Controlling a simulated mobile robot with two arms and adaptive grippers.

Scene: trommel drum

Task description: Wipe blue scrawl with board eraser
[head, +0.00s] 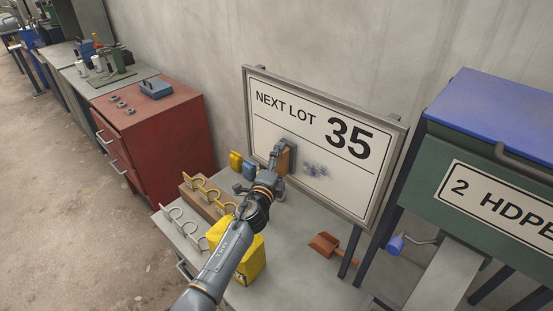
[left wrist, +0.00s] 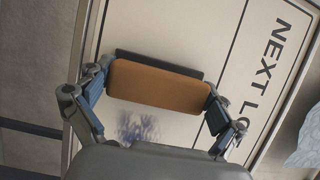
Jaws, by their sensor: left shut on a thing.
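The whiteboard (head: 290,110) stands at the wall and reads "NEXT LOT 35". A smudged blue scrawl (head: 317,171) is on its lower half; it also shows in the left wrist view (left wrist: 138,127). My left gripper (head: 277,157) is shut on the board eraser (head: 287,160), which has a brown back and a dark pad. In the left wrist view the eraser (left wrist: 160,86) sits between the two fingers. It is at the board face, left of the scrawl in the head view. I cannot tell whether the pad touches the board. My right gripper is not in view.
A grey bench (head: 285,285) below the board holds a yellow container (head: 252,262), a rack of hooks (head: 207,197) and a brown scoop (head: 324,244). A red cabinet (head: 160,125) stands left. A green bin with a blue lid (head: 490,110) stands right.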

